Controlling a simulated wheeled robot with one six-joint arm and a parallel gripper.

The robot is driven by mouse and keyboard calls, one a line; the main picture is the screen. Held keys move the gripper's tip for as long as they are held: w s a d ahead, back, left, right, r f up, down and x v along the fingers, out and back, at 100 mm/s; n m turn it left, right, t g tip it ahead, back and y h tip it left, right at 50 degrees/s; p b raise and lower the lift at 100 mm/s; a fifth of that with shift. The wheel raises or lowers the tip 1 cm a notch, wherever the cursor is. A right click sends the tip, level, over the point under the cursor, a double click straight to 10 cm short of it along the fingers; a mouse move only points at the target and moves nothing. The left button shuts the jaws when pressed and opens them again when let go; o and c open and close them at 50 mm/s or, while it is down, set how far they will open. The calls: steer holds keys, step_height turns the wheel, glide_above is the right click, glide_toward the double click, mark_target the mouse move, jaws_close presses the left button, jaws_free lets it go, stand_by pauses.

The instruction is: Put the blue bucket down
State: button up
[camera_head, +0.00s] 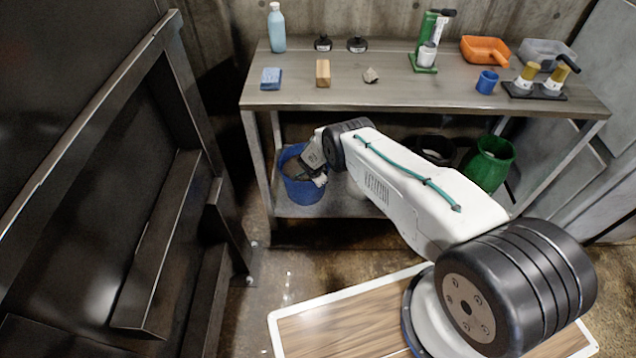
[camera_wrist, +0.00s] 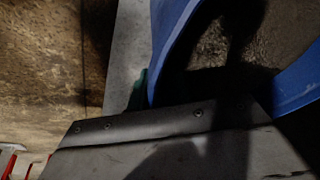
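The blue bucket (camera_head: 300,190) is at the left end of the workbench's lower shelf (camera_head: 345,208), roughly upright. Whether its base touches the shelf is not clear. My gripper (camera_head: 318,178) is at the bucket's right side, by its rim, and hides part of it. In the wrist view, the blue rim (camera_wrist: 172,45) curves close beyond a dark metal plate, and the bucket's inside looks brownish grey and shadowed. The fingertips are not clearly visible, so I cannot tell whether they are closed on the rim.
A green bucket (camera_head: 488,165) stands below right. A dark metal frame (camera_head: 185,100) rises at left.

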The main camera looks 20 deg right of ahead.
steer(key=shift+o, duration=0.2)
steer(key=v, duration=1.2)
